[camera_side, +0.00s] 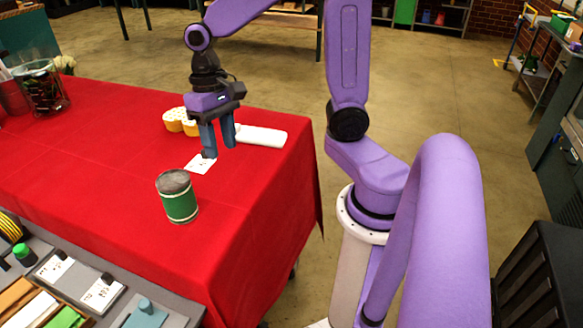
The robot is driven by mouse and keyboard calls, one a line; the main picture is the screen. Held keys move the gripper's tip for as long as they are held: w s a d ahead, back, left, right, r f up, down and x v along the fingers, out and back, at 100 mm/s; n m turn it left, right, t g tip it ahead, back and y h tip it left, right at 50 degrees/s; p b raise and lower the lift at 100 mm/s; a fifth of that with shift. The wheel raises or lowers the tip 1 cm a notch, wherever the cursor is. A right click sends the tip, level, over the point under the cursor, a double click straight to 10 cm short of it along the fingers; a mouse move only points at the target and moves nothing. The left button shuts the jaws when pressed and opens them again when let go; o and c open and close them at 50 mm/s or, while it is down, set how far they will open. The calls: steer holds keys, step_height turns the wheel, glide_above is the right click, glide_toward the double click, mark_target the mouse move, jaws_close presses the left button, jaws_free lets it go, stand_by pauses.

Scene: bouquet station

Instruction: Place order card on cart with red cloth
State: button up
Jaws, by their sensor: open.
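A white order card (197,165) with small dark marks lies flat on the red cloth (245,235). The cloth covers the cart's top and hangs over its side. My gripper (218,149) points down with its fingers apart, at the card's upper right edge. A dark piece by the left fingertip seems to be the card's grip block, partly hidden. I cannot tell whether the fingers touch it. Two similar white cards with dark blocks, one left (55,266) and one right (103,293), lie on the grey surface at the lower left.
A green and grey can (177,197) stands just in front of the card. A glass jar (42,89) stands at the far left. The cloth's middle left and front are clear.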

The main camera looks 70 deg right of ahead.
steer(key=s+a+f+n+t+h, duration=0.1)
steer(key=s+n, duration=1.4)
steer(key=s, duration=0.1)
steer(key=shift+a+f+t, duration=0.3)
steer(key=shift+f, duration=0.1)
